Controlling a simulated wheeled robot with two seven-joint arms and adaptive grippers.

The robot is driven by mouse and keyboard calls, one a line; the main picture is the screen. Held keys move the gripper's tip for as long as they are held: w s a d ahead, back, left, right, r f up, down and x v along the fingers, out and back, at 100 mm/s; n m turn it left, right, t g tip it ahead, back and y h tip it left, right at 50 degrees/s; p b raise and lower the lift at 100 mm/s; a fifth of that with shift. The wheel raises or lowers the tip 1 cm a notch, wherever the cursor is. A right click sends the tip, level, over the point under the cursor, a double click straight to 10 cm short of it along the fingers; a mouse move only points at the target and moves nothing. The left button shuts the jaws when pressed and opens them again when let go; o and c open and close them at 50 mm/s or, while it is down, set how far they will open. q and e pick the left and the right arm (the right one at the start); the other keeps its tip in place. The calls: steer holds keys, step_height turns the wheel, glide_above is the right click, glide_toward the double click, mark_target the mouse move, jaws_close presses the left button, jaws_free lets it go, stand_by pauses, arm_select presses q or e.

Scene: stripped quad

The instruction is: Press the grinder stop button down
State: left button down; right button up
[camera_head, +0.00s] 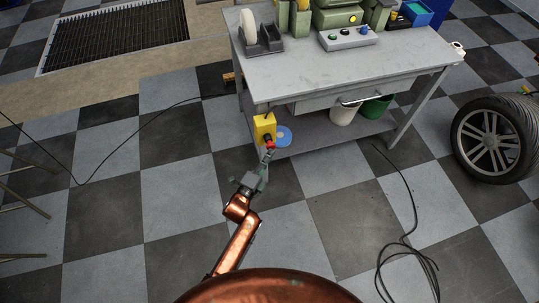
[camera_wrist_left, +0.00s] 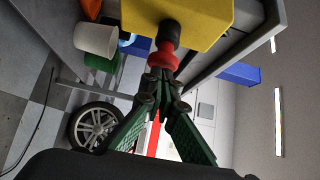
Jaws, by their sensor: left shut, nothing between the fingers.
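The grinder stop button is a red mushroom head (camera_head: 270,146) on a yellow box (camera_head: 263,124) fixed at the workbench's front left. In the left wrist view the red button (camera_wrist_left: 163,57) stands out on a dark collar from the yellow box (camera_wrist_left: 205,15). My left gripper (camera_head: 268,154) is shut and empty, its fingertips right at the button's face. In the left wrist view the closed fingertips (camera_wrist_left: 161,76) overlap the button's edge and seem to touch it. I cannot tell whether the button is pushed in. My right gripper is not in view.
The grey workbench (camera_head: 300,78) carries a green machine (camera_head: 340,18) and a small button panel (camera_head: 347,38). A white bucket (camera_head: 343,115) and a green bin (camera_head: 376,109) stand on its lower shelf. A wheel (camera_head: 492,140) is at right; cables cross the checkered floor.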

arm_select(q)
steer(key=shift+w, duration=0.2)
steer(key=shift+w+a+r, duration=0.3)
steer(key=shift+w+a, duration=0.2)
steer(key=shift+w, duration=0.35)
steer(key=s+a+p, duration=0.2)
steer(key=s+p, duration=0.1)
steer(key=s, duration=1)
steer(key=shift+s+a+f, duration=0.25)
steer(key=shift+a+f, duration=0.05)
steer(key=shift+f, duration=0.05)
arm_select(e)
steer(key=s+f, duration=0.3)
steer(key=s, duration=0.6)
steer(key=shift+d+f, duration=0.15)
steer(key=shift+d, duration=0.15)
